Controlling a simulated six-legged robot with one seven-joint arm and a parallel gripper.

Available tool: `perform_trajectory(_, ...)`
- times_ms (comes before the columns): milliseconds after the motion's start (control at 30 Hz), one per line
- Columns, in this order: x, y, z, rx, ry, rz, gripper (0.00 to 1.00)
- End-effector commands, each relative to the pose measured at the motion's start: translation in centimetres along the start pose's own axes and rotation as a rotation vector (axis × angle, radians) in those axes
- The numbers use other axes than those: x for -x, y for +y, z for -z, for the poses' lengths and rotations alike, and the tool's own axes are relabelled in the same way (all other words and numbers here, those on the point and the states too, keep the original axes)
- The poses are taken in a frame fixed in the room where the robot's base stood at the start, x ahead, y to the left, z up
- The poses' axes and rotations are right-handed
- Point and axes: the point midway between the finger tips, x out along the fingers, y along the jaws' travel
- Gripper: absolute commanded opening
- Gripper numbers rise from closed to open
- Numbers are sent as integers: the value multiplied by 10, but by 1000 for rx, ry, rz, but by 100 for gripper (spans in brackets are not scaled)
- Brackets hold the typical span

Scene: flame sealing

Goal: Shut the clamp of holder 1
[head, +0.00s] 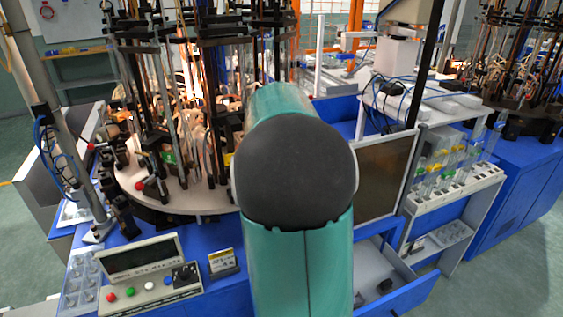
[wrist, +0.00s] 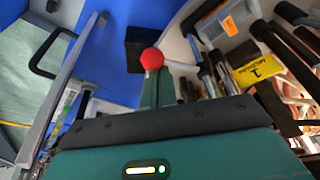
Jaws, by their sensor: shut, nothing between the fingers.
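In the wrist view, a yellow label (wrist: 258,70) reading "1" marks holder 1, among dark rods at the right. A red ball knob (wrist: 152,58) on a pale lever (wrist: 182,66) reaches left from that holder; it appears to be the clamp handle. My gripper (wrist: 158,76) is shut and empty, its teal fingers close together. The knob appears right at the fingertips; I cannot tell whether they touch. In the head view my arm covers the gripper and this knob. The clamp jaws are not clearly visible.
In the head view, the round pale turntable (head: 185,195) carries several rod holders with other red knobs (head: 140,186). A control panel (head: 145,275) stands at front left. A rack of glass tubes (head: 455,185) stands right. An open blue drawer (head: 385,285) is at front right.

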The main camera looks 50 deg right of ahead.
Motion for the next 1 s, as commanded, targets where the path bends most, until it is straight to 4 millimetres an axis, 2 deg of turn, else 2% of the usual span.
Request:
perform_trajectory(200, 3, -5, -9, -177, -1, -58, 0)
perform_trajectory(1000, 6, -11, -20, -176, -1, -56, 0)
